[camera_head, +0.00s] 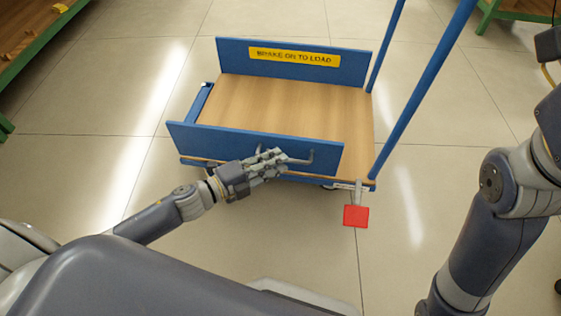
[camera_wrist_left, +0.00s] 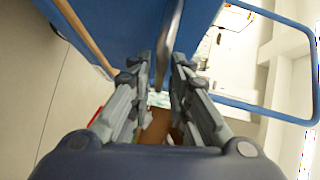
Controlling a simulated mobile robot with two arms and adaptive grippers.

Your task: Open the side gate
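A flat cart with a wooden deck (camera_head: 290,105) stands in front of me. Its near side gate is a blue panel (camera_head: 215,138), upright along the near deck edge. A grey bar handle (camera_head: 311,157) sticks out from the gate's face; it also shows in the left wrist view (camera_wrist_left: 172,40). My left gripper (camera_head: 283,157) is at this handle, with its two fingers (camera_wrist_left: 163,68) on either side of the bar and close against it. The fingers hide part of the handle. My right arm shows at the right of the head view, but its gripper is out of view.
A red pedal (camera_head: 355,216) sticks out at the cart's near right corner. Blue posts (camera_head: 425,88) rise at its right end. The far panel (camera_head: 228,58) carries a yellow "BRAKE ON TO LOAD" label (camera_head: 294,57). Green-framed benches stand at upper left and right. The floor around is clear.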

